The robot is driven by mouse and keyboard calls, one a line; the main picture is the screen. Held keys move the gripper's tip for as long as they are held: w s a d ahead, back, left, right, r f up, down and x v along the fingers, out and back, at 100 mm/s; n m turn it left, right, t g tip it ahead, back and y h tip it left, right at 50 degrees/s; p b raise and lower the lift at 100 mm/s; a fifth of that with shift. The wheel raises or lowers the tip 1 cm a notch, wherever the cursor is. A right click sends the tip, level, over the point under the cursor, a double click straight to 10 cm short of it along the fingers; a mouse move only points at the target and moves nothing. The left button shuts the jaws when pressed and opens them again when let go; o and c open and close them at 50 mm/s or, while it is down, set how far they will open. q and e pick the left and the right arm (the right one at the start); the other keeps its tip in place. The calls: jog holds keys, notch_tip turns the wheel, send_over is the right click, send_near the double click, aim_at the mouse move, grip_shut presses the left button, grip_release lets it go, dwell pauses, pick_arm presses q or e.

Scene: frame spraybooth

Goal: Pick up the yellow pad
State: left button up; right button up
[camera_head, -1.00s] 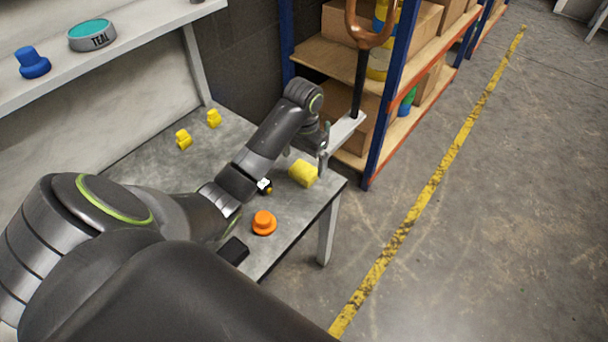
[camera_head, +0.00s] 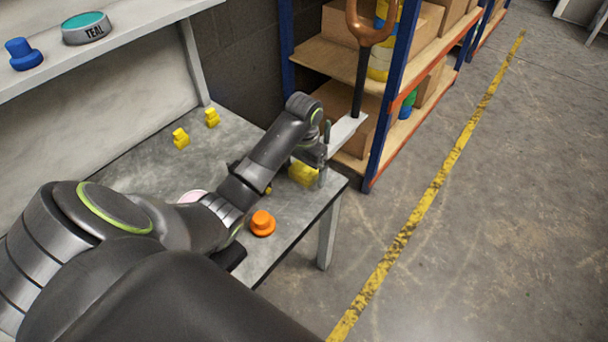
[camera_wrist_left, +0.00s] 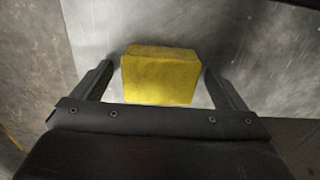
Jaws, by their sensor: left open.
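The yellow pad (camera_head: 302,174) is a small yellow block on the grey workbench (camera_head: 290,222), near its right end. In the head view the left gripper (camera_head: 312,172) is down at the pad and partly hides it. In the left wrist view the pad (camera_wrist_left: 161,75) lies between the two spread fingers of the left gripper (camera_wrist_left: 164,84). A gap shows on each side of the pad, so the gripper is open and holds nothing. The right gripper is not in view.
An orange knob-shaped piece (camera_head: 262,223) stands near the bench's front edge. Two small yellow pieces (camera_head: 181,138) lie farther left. A shelf above holds a blue piece (camera_head: 23,54) and a teal-topped puck (camera_head: 87,28). A blue-post rack (camera_head: 385,95) with boxes stands behind the bench.

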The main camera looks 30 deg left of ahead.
aim_at(304, 169)
pick_arm(q)
jog(key=c, duration=1)
jog(key=shift+c, duration=0.2)
jog(key=shift+r, duration=0.1)
jog(key=shift+r, duration=0.15)
notch_tip(304, 169, up, 2)
jog(key=shift+r+p, duration=0.1)
jog(key=shift+p, duration=0.4)
notch_tip(304, 169, up, 3)
jog(key=shift+f+p, duration=0.1)
jog(key=shift+p, duration=0.95)
notch_tip(304, 169, up, 4)
jog(key=p, duration=0.3)
jog(key=shift+p, duration=0.35)
jog(key=shift+r+p, duration=0.25)
jog(key=shift+p, duration=0.05)
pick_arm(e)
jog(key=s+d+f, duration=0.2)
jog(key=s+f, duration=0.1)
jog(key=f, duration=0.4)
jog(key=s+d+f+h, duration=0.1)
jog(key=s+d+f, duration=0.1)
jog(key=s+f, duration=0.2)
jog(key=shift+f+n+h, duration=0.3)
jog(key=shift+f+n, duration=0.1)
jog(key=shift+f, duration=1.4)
